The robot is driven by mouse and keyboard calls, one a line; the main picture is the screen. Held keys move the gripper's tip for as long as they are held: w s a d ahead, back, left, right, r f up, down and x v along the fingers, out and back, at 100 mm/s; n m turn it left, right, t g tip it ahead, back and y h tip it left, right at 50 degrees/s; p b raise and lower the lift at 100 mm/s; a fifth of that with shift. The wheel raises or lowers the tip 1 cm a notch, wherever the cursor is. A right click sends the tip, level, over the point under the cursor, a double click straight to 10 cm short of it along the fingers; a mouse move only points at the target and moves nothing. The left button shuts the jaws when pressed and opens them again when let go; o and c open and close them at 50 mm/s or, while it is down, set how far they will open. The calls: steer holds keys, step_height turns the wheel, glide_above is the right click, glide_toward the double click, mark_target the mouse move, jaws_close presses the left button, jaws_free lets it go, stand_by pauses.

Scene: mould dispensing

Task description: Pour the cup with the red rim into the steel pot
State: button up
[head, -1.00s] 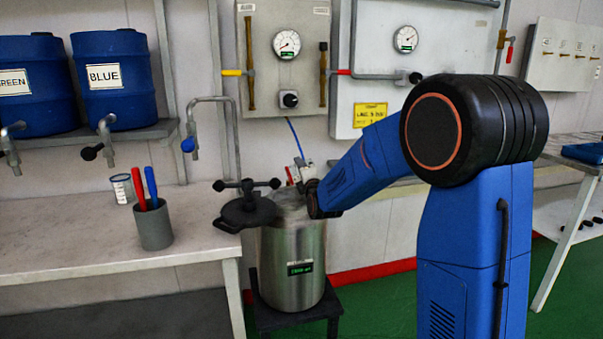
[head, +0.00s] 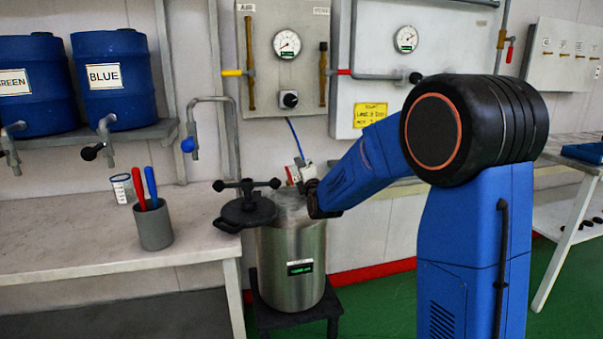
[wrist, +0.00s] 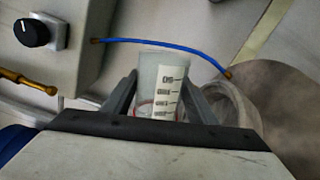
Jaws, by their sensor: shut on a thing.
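The steel pot (head: 291,262) stands upright on a low black stand, with its black clamp lid (head: 247,208) swung out to the left of its mouth. My gripper (head: 303,180) is above the pot's mouth, partly hidden by my arm. In the wrist view my gripper (wrist: 160,88) is shut on a translucent cup (wrist: 147,72) with a white scale label. A little red shows at the cup's edge near the jaws. In the head view the held cup (head: 293,174) is small and looks tilted. Its contents and any stream cannot be made out.
Another graduated cup (head: 121,188) and a grey holder (head: 155,229) with red and blue tools stand on the left bench. Blue drums (head: 115,90) with taps sit on the shelf above. A blue hose (head: 295,138) hangs behind the pot.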

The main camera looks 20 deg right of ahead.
steer(key=shift+r, duration=0.2)
stand_by(0.6)
steer(key=shift+r, duration=1.35)
steer(key=m, duration=0.5)
steer(key=shift+r, duration=0.25)
steer(key=m, duration=0.5)
steer(key=shift+r, duration=0.2)
steer(key=m, duration=0.6)
steer(key=shift+r, duration=0.3)
steer(key=m, duration=0.5)
steer(key=shift+r, duration=0.25)
